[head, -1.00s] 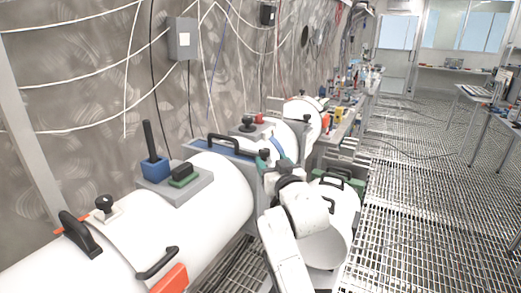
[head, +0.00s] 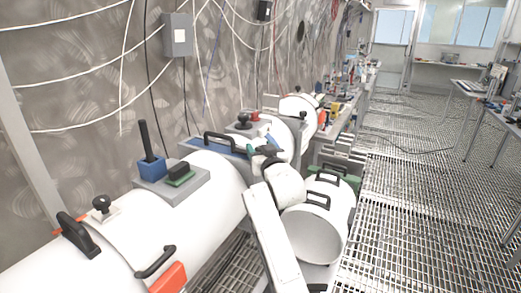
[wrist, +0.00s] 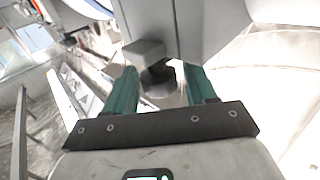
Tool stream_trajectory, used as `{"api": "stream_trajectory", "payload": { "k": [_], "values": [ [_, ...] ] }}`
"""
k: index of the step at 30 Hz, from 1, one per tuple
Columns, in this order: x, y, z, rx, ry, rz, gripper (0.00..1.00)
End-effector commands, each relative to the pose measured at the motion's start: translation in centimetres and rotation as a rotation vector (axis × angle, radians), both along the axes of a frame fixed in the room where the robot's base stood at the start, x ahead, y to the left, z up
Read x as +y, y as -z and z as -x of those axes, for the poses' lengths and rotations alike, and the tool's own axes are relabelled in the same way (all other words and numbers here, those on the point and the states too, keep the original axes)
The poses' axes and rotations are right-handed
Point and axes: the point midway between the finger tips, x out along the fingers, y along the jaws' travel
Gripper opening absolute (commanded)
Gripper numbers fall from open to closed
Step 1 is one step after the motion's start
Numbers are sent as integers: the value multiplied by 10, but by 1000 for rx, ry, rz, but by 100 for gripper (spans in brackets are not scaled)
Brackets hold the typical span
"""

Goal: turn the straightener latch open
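In the wrist view my gripper (wrist: 160,72) is open, with its two teal fingers well apart. A grey knob-like piece (wrist: 158,88), which looks like the straightener latch, shows between the fingers in front of a grey upright housing (wrist: 178,30). Visible gaps separate it from both fingers, so I see no grip on it. In the head view my gripper (head: 266,151) is beside the grey flange between the white tunnel sections. My own arm and gripper hide the latch there, and its turn angle is unclear.
A large white tunnel section (head: 215,185) with black handles fills the left, carrying a blue block with a black lever (head: 150,160). Another white drum (head: 328,205) with black handles is right of my arm.

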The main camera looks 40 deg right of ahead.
Motion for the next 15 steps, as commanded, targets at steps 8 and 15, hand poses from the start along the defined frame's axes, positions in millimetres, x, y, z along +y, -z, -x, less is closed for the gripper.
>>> {"api": "stream_trajectory", "payload": {
  "k": [8,15],
  "values": [
    [0,0,0,0,0,0,28],
    [0,0,0,0,0,0,5]
  ]
}}
